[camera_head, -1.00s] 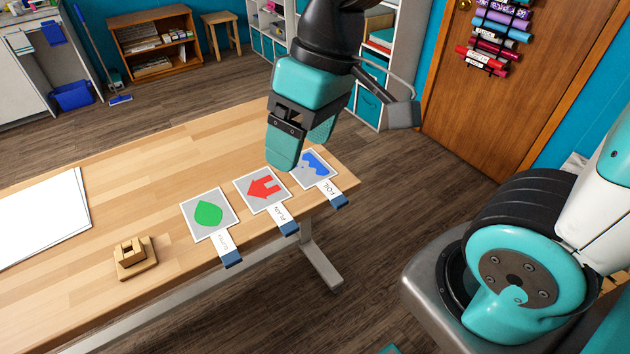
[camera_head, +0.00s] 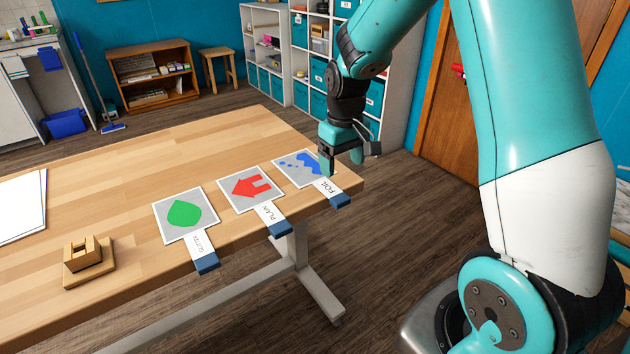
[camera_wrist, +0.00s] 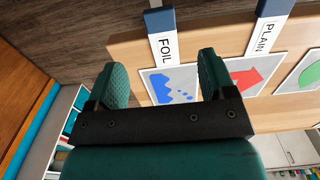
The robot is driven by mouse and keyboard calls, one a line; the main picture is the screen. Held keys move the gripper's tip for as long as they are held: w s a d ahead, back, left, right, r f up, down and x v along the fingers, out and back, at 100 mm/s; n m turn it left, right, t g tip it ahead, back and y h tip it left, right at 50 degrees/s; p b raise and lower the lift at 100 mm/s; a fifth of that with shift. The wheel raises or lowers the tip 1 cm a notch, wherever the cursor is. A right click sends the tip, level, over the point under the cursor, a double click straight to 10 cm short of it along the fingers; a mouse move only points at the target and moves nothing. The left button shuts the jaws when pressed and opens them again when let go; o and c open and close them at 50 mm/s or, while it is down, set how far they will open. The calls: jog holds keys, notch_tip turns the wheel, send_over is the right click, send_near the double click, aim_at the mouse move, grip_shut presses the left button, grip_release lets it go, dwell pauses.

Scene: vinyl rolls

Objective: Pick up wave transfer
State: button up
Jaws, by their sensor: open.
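The wave transfer (camera_head: 299,167) is a grey-white card with a blue wave and dots, lying flat near the table's right corner. Its white tab (camera_head: 330,187) reads FOIL and has a blue end at the table edge. My gripper (camera_head: 342,168) is over the right side of this card, with the fingers pointing down. In the wrist view the wave transfer (camera_wrist: 173,84) shows between the two spread teal fingers (camera_wrist: 163,82), with its FOIL tab pointing up in that picture. The fingers are empty. The height of the fingertips above the card is hard to tell.
A red arrow card (camera_head: 251,189) marked PLAIN lies left of the wave card, then a green card (camera_head: 186,214). A small wooden block stand (camera_head: 87,258) and white sheets (camera_head: 22,205) are further left. The table (camera_head: 130,180) is bare behind the cards.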

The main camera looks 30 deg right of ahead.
aim_at(340, 198)
notch_tip(340, 198, down, 10)
jog(key=shift+r+b, duration=0.15)
jog(key=shift+b, duration=0.15)
jog(key=shift+c, duration=0.2)
jog(key=c, duration=0.9)
